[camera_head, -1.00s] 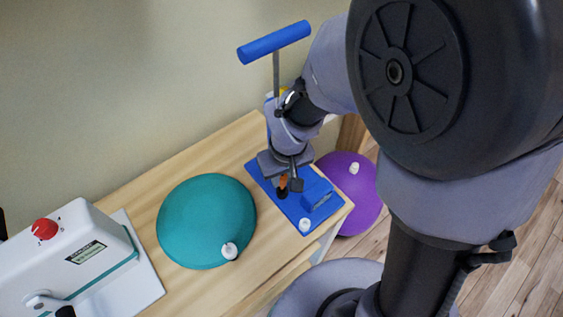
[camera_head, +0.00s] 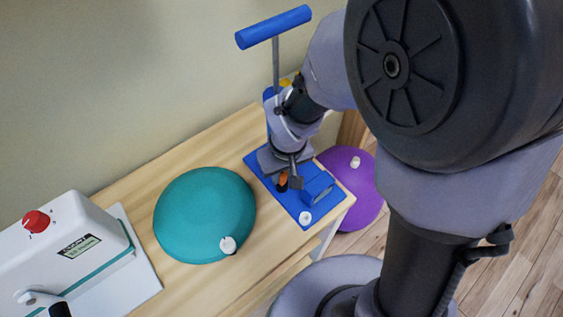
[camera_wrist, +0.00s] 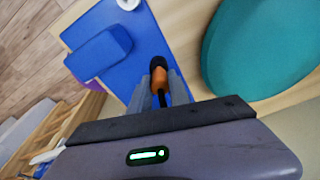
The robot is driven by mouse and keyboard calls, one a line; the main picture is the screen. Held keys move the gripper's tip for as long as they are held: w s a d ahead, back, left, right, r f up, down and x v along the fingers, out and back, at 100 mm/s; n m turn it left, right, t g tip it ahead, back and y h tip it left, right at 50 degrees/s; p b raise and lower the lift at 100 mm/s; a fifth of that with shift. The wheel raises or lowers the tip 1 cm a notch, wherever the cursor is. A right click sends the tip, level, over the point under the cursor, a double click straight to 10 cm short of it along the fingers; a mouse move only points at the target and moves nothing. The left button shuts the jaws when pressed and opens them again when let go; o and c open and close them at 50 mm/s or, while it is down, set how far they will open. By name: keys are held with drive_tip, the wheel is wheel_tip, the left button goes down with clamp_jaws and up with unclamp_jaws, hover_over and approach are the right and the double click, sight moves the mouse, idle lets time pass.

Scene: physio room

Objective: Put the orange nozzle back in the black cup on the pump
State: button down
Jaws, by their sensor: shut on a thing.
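The orange nozzle (camera_head: 283,179) is between the fingers of my gripper (camera_head: 289,182), which is shut on it. In the wrist view the nozzle (camera_wrist: 161,84) shows orange at the fingertips of my gripper (camera_wrist: 167,82). The black cup (camera_wrist: 155,63) appears as a dark round shape right at the nozzle's far end. It shows as a small dark spot under the nozzle in the head view (camera_head: 281,188). I cannot tell whether the nozzle is inside the cup or just above it. The blue pump (camera_head: 292,205) has an upright rod and a blue T-handle (camera_head: 273,27).
A teal dome cushion (camera_head: 204,215) with a white plug lies left of the pump on the wooden table (camera_head: 130,190). A white machine with a red knob (camera_head: 36,220) stands at far left. A purple ball (camera_head: 358,195) is beyond the table's right edge.

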drive_tip(key=shift+f+b, duration=0.35)
idle(0.3)
drive_tip(key=c, duration=1.1)
unclamp_jaws()
drive_tip(key=shift+c, duration=0.2)
drive_tip(key=shift+r+p, duration=2.9)
drive_tip(key=shift+r, duration=0.65)
drive_tip(key=shift+r, duration=0.2)
drive_tip(key=s+d+r+m+t, duration=0.1)
drive_tip(key=s+d+r+m, duration=0.1)
drive_tip(key=r, duration=0.4)
drive_tip(key=s+d+r+m+t+y, duration=0.1)
drive_tip(key=s+d+r+m, duration=0.1)
drive_tip(key=s+r, duration=0.3)
drive_tip(key=s+d+r+m+t, duration=0.2)
drive_tip(key=s+r+m, duration=0.2)
drive_tip(key=r, duration=0.3)
drive_tip(key=shift+s+d+r, duration=0.1)
drive_tip(key=shift+s+d, duration=0.05)
drive_tip(key=shift+d, duration=0.2)
